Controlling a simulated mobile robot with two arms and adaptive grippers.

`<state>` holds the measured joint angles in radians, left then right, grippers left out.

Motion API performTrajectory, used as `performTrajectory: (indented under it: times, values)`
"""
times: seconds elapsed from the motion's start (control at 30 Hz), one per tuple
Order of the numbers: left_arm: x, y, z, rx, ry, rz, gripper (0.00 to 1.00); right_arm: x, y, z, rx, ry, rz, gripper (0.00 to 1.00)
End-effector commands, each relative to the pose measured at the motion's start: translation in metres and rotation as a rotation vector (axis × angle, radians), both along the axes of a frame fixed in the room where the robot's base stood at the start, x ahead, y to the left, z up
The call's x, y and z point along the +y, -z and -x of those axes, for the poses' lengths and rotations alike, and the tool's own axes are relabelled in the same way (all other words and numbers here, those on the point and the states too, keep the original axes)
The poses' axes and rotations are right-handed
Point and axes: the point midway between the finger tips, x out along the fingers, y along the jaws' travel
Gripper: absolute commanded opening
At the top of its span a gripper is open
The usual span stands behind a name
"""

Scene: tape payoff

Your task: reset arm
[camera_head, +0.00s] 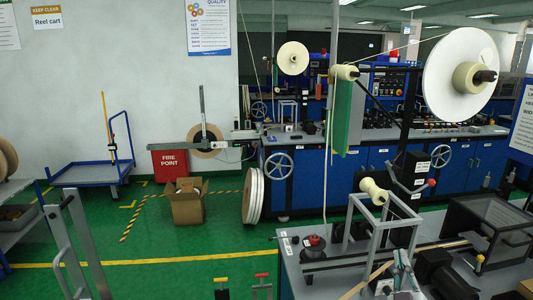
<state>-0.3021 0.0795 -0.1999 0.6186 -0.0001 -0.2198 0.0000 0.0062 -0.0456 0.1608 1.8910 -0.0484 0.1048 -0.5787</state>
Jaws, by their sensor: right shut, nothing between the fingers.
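My right gripper (402,268) shows low in the picture, at the front edge of the machine table (307,285). It looks shut, with nothing held between its fingers. It is in front of a grey metal frame (384,232) on that table, and I cannot tell whether they touch. My left gripper is not in view. A large white reel (446,65) hangs at the upper right, with tape running from it past a cream roller (344,73). A smaller cream spool (373,190) sits above the frame.
A clear-covered box (487,222) stands at the right of the table. Blue machine cabinets (370,163) line the back. A cardboard box (187,205), white reels (253,195) and a blue cart (90,173) stand on the floor. Green floor (190,275) is open at centre left.

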Motion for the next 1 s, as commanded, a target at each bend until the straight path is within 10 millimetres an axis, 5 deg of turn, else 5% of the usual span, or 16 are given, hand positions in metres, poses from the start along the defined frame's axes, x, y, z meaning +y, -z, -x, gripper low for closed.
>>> performTrajectory:
  times: [0.2, 0.4, 0.8, 0.93, 1.0]
  values:
    - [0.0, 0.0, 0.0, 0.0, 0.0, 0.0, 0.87, 0.04, 0.12, 0.056, 0.595, -0.121, -0.23, 0.0]
    - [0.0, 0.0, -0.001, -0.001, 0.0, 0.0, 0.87, 0.069, 0.194, 0.147, 1.049, -0.111, -0.406, 0.0]
    - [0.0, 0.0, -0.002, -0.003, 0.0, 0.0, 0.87, 0.089, 0.234, 0.274, 1.503, -0.003, -0.547, 0.0]
    - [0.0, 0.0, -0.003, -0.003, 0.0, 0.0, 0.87, 0.092, 0.236, 0.308, 1.612, 0.037, -0.572, 0.0]
    - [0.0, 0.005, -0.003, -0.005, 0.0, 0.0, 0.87, 0.093, 0.257, 0.306, 1.628, 0.045, -0.576, 0.0]
